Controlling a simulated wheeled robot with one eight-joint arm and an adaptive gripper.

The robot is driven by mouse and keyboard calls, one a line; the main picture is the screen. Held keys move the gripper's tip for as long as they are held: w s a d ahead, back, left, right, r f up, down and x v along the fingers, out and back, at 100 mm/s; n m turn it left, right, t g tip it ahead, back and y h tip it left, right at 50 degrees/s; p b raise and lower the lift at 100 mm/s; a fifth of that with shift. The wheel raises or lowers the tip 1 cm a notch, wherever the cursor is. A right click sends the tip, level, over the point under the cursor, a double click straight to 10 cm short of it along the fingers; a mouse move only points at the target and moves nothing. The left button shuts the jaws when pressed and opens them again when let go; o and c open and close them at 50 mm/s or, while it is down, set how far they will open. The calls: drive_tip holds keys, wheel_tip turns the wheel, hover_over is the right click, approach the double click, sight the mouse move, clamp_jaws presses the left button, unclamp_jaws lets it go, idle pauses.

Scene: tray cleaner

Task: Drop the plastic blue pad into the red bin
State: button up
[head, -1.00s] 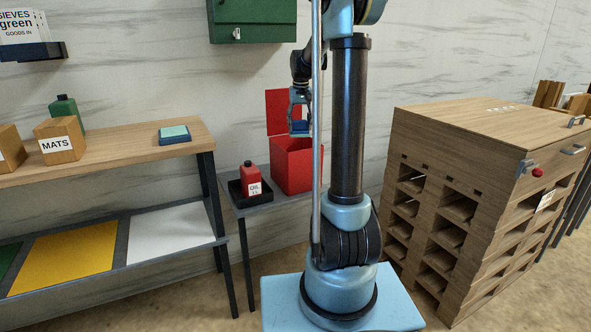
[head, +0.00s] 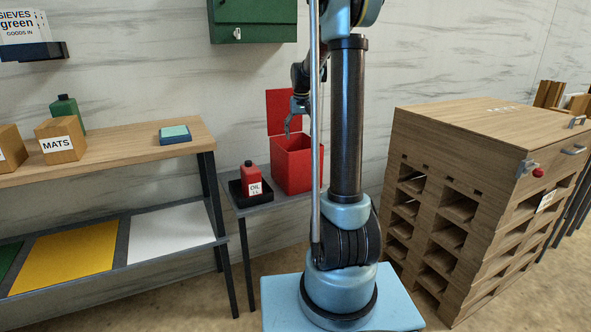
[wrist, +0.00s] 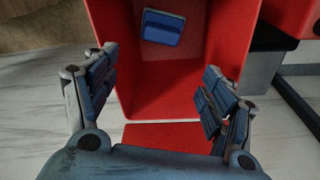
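The plastic blue pad (wrist: 163,27) lies inside the red bin, on its floor near one wall, in the wrist view. It is hidden by the bin's walls in the head view. The red bin (head: 292,170) stands on the low grey table with its lid (head: 281,110) raised at the back. My gripper (wrist: 158,90) is open and empty above the bin's opening, its fingers wide apart. In the head view my gripper (head: 290,125) hangs over the bin, in front of the lid.
A red oil bottle (head: 251,177) stands in a black tray left of the bin. A teal and blue pad (head: 174,134) lies on the wooden bench (head: 110,155). A green cabinet (head: 252,20) hangs above.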

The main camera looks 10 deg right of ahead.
drive_tip(key=shift+r, duration=0.15)
wheel_tip(320, 180, up, 12)
drive_tip(key=s, duration=0.1)
drive_tip(key=shift+s+f, duration=0.2)
drive_tip(key=shift+f, duration=0.05)
idle(0.4)
drive_tip(key=s+f, duration=0.3)
drive_tip(key=s, duration=0.9)
drive_tip(key=s+f, duration=0.3)
drive_tip(key=s, duration=0.9)
drive_tip(key=s+f, duration=1.5)
drive_tip(key=s, duration=0.3)
drive_tip(key=shift+s+d+f+t, duration=0.2)
drive_tip(key=shift+f+t, duration=0.1)
drive_tip(key=shift+t, duration=0.1)
